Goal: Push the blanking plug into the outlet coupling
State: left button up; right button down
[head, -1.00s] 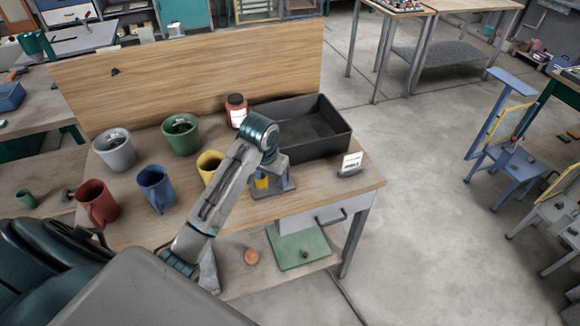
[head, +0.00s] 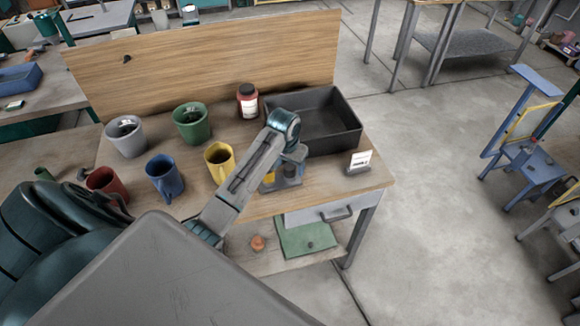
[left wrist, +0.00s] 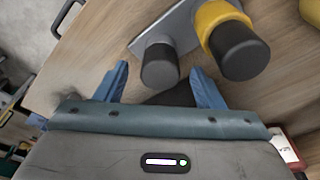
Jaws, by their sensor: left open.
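A yellow collar, which looks like the outlet coupling (left wrist: 213,17), stands on a grey base plate (left wrist: 178,24). A black cylinder, which looks like the blanking plug (left wrist: 238,52), sticks up out of the collar; I cannot tell how deep it sits. A second, shorter black cylinder (left wrist: 160,66) stands beside it on the plate. In the head view the fixture (head: 284,182) is near the table's front edge, partly hidden by my arm. My left gripper (left wrist: 160,72) is open above the table, its blue fingers apart either side of the shorter cylinder. It shows only partly in the head view (head: 295,155). My right gripper is out of view.
A label stand (head: 359,162) is to the right. A backboard (head: 200,65) closes the rear.

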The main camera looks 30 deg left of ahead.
pick_arm(q)
jog(key=shift+f, duration=0.9)
jog(key=c, duration=1.1)
jog(key=shift+w+r, duration=0.1)
jog(key=shift+r, duration=0.05)
